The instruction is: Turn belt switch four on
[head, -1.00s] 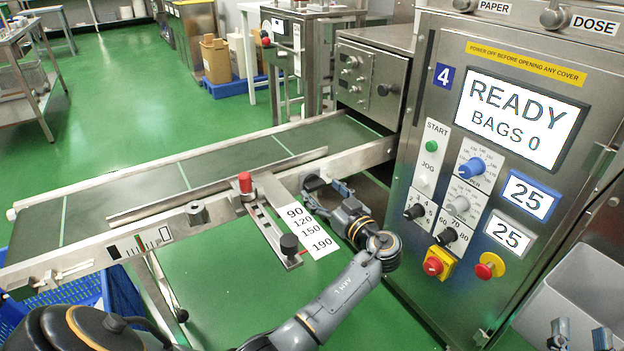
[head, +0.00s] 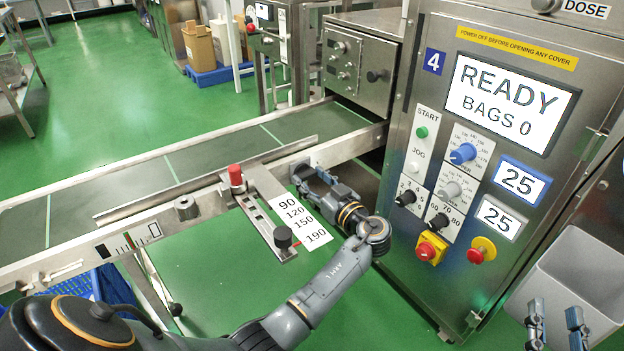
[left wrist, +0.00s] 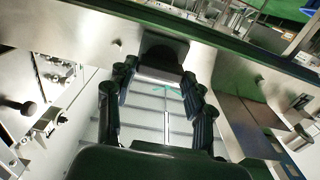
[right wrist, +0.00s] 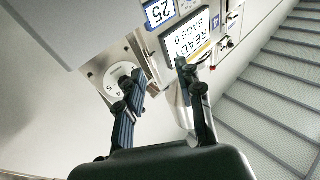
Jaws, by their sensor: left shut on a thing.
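The machine front (head: 440,295) marked 4 shows READY and BAGS 0. A conveyor with a steel side rail (head: 345,148) runs out of it to the left. My left gripper (head: 303,172) is at the near side of this rail, close to the machine. In the left wrist view a black switch block (left wrist: 165,52) on the steel rail sits between the fingertips, and the gripper (left wrist: 160,75) is shut on it. The fingers partly hide it in the head view, and its position cannot be read. My right gripper (head: 556,318) is open and empty, also in the right wrist view (right wrist: 155,75).
A grey bin (head: 575,275) is by my right gripper.

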